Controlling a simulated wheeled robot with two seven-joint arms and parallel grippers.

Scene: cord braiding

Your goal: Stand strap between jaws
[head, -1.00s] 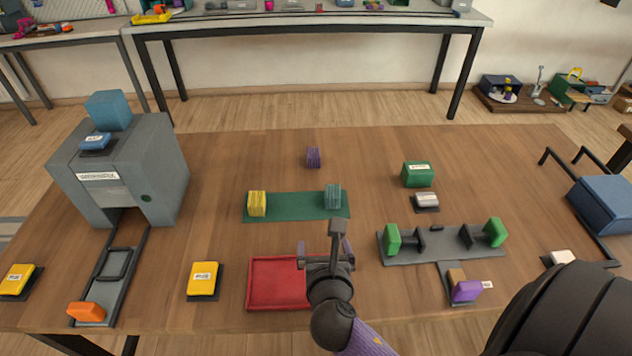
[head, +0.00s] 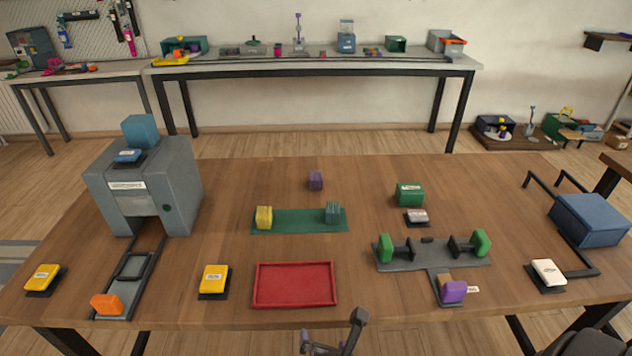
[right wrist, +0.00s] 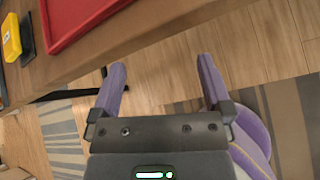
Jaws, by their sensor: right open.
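The jaw fixture (head: 430,262) is a grey plate at the table's right. Its two dark jaws with green end blocks face each other across a gap holding no upright strap. A purple bundle (head: 315,180) stands at the table's middle back. A yellow bundle (head: 264,217) and a teal bundle (head: 332,212) stand on a green mat (head: 297,223). I cannot tell which of these is the strap. My right gripper (head: 332,341) is low at the table's front edge, below the red tray. In the right wrist view it (right wrist: 162,66) is open and empty. My left gripper is out of view.
The red tray (head: 262,302) is empty. A grey press-like machine (head: 190,190) stands at the left. A green box (head: 410,194) stands behind the jaw fixture, a purple block (head: 454,292) before it. A blue box (head: 592,218) is at the right. The table's centre is mostly clear.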

